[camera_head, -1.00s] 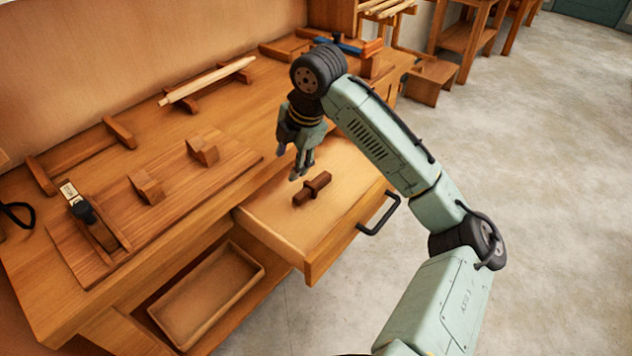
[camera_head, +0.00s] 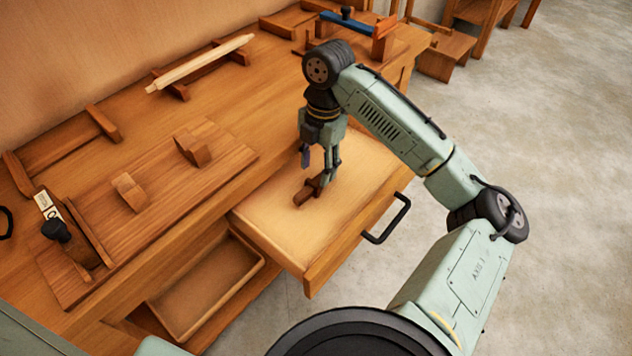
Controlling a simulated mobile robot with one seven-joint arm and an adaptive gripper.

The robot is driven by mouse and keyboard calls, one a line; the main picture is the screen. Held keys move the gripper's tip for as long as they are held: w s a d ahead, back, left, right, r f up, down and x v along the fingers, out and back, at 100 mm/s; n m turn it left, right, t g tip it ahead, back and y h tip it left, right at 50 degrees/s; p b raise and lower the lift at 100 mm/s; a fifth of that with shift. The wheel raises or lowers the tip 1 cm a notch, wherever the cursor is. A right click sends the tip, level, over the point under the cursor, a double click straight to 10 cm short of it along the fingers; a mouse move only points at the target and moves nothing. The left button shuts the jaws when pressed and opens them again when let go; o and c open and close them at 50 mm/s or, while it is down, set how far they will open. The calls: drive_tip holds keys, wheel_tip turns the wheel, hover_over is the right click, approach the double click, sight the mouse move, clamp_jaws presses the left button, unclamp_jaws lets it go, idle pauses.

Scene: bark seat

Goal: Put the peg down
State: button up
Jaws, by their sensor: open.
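A short dark brown wooden piece with a crossbar, seemingly the peg (camera_head: 304,197), lies in the pulled-out drawer (camera_head: 278,232). My gripper (camera_head: 318,171) is open over the drawer, with its fingers pointing down. In the picture its fingertips overlap the far end of the dark piece. I cannot tell whether they touch it or are only above it. The fingers hide part of the piece. A pale tapered rod (camera_head: 200,63) lies across two wooden supports at the back of the bench.
The bench (camera_head: 80,215) carries a board with two small wooden blocks (camera_head: 192,149) and a dark-knobbed tool (camera_head: 70,240). A blue-and-orange tool (camera_head: 352,25) is at the back. The drawer's black handle (camera_head: 388,220) sticks out right. The drawer floor around the dark piece is clear.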

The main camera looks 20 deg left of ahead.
sight(315, 182)
drive_tip(key=f, duration=0.5)
drive_tip(key=shift+s+a+f+p, duration=0.15)
drive_tip(key=shift+s+f+p, duration=0.15)
drive_tip(key=shift+p, duration=0.05)
drive_tip(key=shift+c, duration=0.4)
clamp_jaws()
drive_tip(key=shift+r, duration=0.15)
